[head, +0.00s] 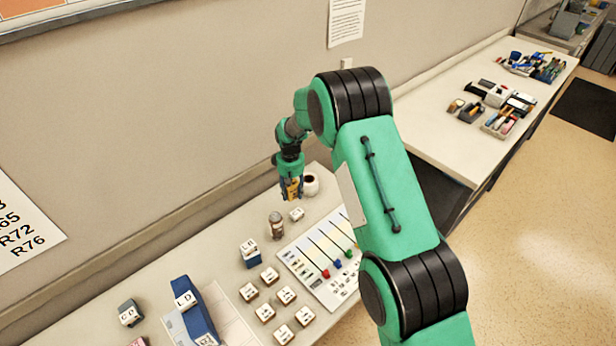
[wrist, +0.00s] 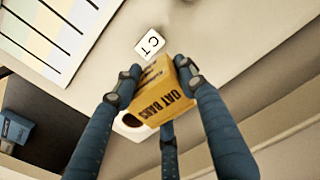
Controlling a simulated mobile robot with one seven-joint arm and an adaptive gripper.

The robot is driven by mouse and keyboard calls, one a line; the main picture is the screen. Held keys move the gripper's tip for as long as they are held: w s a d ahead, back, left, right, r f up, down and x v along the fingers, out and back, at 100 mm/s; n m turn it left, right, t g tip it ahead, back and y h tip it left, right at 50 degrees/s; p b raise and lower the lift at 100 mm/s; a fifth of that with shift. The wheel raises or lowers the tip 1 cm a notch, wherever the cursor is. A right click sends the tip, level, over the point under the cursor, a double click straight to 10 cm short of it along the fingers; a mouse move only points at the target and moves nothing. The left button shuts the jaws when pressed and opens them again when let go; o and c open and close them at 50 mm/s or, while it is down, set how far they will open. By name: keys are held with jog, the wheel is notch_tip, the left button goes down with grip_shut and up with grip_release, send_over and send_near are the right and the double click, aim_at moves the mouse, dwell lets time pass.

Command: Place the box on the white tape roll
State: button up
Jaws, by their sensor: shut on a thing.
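My gripper (head: 291,193) is shut on a yellow box (wrist: 165,92) printed "OAT BARS". The dark fingers of my gripper (wrist: 157,84) press on the box from both sides, with a third finger below in the wrist view. The white tape roll (head: 311,184) stands on the desk just right of the held box in the head view. In the wrist view the tape roll (wrist: 122,127) is partly hidden behind the box and a finger; its dark hole shows. I cannot tell whether the box touches the roll.
A small white block marked "CT" (wrist: 150,43) lies near the gripper. A board with coloured sliders (head: 322,262) and several lettered blocks fill the nearer desk. The wall (head: 180,110) is close behind.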

jog(key=s+d+r+n+p, duration=0.1)
jog(key=s+d+p, duration=0.2)
jog(key=s+d, duration=0.3)
jog(key=d, duration=0.4)
jog(key=shift+s+d+r, duration=0.2)
jog(key=shift+d+r, duration=0.05)
jog(key=shift+r, duration=0.05)
jog(key=shift+w, duration=0.15)
jog(key=p, duration=0.2)
send_over(309, 185)
jog(key=shift+s+a+f, duration=0.1)
jog(key=shift+s+f, duration=0.35)
jog(key=shift+f, duration=0.3)
jog(key=shift+f, duration=1.75)
jog(key=shift+f, duration=0.2)
